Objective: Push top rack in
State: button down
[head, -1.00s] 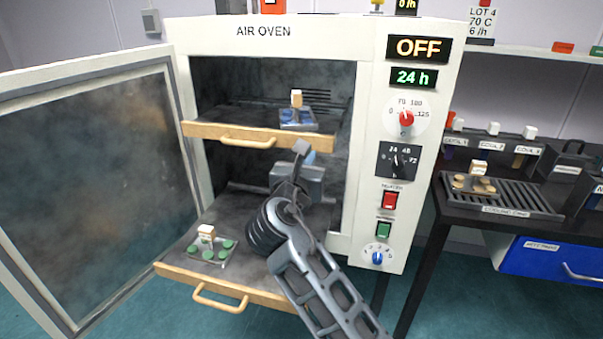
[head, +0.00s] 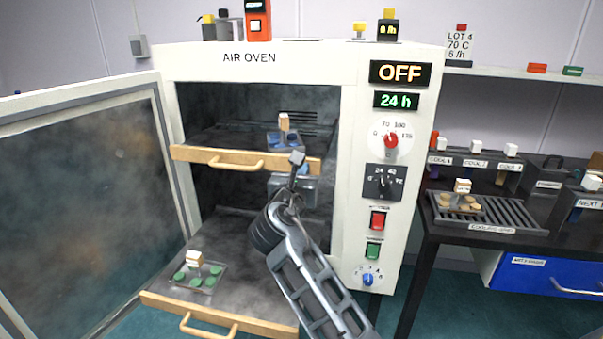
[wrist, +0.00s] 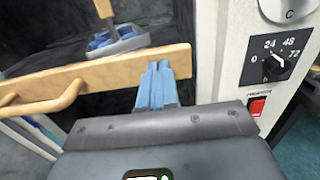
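The top rack's wooden front bar (head: 190,154) sticks out a little from the open air oven (head: 350,200). Its handle (head: 238,165) is at the bar's middle. A tray with blue samples and a tag (head: 284,138) sits on this rack. My gripper (head: 303,168) is at the right end of the bar, low in front of it. In the wrist view, the two blue fingers (wrist: 158,85) are together with nothing between them. They overlap the bar (wrist: 110,79) near its right end. Whether they touch it I cannot tell.
The lower rack (head: 165,299) is pulled out further, with a tray of green samples (head: 200,276) on it. The oven door (head: 80,200) stands open at the left. A black table with a cooling rack (head: 495,212) stands at the right.

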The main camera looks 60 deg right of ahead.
aim_at(315, 143)
jog(key=p+x, duration=0.3)
jog(key=x, duration=1.2)
jog(key=shift+w+d, duration=0.1)
jog(key=shift+d, duration=0.3)
jog(key=shift+w+d, duration=0.15)
jog(key=shift+d, duration=0.2)
jog(key=shift+d+r, duration=0.1)
jog(key=shift+r, duration=0.1)
